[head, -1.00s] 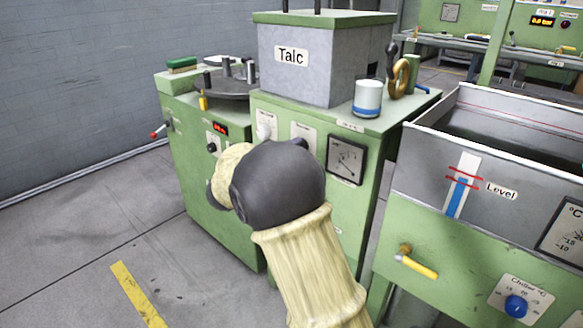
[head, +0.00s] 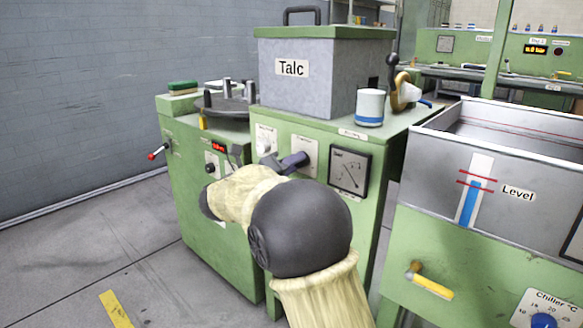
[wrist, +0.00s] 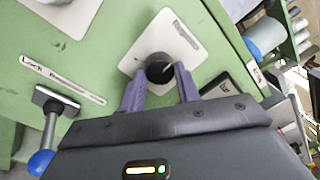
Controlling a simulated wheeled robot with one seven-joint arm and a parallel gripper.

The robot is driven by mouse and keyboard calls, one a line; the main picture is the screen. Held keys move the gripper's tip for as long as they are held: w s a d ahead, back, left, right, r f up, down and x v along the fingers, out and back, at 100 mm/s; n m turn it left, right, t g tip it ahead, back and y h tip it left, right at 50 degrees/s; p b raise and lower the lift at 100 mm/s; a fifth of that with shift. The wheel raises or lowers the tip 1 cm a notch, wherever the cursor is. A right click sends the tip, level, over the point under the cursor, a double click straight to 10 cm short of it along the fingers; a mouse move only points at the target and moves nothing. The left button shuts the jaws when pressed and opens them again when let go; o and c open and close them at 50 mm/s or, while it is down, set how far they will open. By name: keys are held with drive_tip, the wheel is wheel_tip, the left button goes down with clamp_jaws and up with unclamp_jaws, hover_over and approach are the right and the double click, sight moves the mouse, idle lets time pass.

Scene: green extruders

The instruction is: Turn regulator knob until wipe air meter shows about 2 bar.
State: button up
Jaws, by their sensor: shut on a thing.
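The regulator knob (wrist: 160,67) is black and round with a pale pointer line, on a white plate (wrist: 182,38) in the wrist view. My gripper (wrist: 161,78) is shut on the knob, with one purple finger at each side of it. The square black-framed meter (head: 349,171) is right of the plate. Its thin needle shows, but its label and scale are too small to read surely.
A lever with a blue ball (wrist: 40,162) is left of my gripper in the wrist view. The talc box (head: 292,90) and a white-and-blue container (head: 369,106) stand on the cabinet top. The grey level tank (head: 500,150) is close on the right.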

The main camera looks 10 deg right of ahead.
drive_tip(key=shift+f, duration=0.1)
drive_tip(key=o, duration=1)
drive_tip(key=shift+c, duration=0.2)
drive_tip(key=shift+a, duration=0.1)
drive_tip(key=r+p+v, duration=0.1)
drive_tip(key=p+v, duration=0.4)
drive_tip(key=v, duration=1.2)
drive_tip(key=shift+s+f, duration=0.2)
drive_tip(key=shift+f, duration=0.25)
